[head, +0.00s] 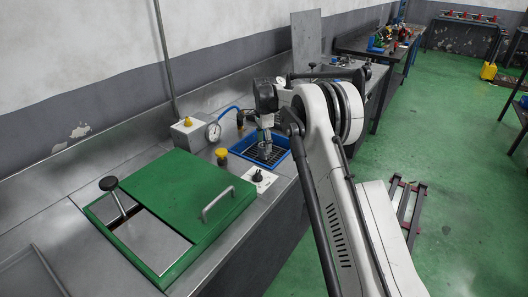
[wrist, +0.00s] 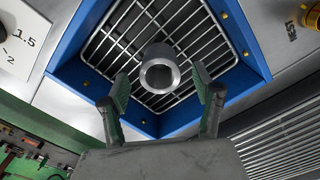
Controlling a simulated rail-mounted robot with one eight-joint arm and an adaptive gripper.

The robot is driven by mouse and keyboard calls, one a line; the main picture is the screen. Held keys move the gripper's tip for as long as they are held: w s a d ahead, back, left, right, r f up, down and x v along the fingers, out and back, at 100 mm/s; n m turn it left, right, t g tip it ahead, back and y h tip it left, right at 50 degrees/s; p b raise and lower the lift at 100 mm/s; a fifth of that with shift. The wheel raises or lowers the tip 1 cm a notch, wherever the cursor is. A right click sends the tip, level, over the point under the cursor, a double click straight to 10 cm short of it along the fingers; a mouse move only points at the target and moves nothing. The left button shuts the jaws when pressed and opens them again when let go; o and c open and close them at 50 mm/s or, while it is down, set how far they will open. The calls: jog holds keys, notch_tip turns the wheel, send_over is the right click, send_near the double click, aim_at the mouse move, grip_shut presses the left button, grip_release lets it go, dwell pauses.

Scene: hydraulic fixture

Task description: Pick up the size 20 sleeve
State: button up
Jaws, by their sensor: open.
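A grey metal sleeve (wrist: 159,71) with a round bore stands on a wire grid (wrist: 188,22) inside a blue tray (wrist: 245,35) in the wrist view. I cannot read any size mark on it. My gripper (wrist: 162,88) is open, with one finger to the left and one to the right of the sleeve in the picture. The fingers look apart from it, and it appears just beyond the fingertips. In the head view my gripper (head: 265,150) points down over the blue tray (head: 285,157); the sleeve cannot be told apart there.
A green-lidded box (head: 180,195) with a handle is set in the metal bench left of the tray. A pressure gauge (head: 213,132), a yellow knob (head: 221,154) and a white dial plate (head: 260,179) sit close by the tray. A grey upright panel (head: 305,40) stands behind.

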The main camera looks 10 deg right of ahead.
notch_tip(320, 180, down, 2)
jog(key=shift+f, duration=0.1)
jog(key=c, duration=1.6)
grip_shut()
jog(key=shift+r, duration=0.2)
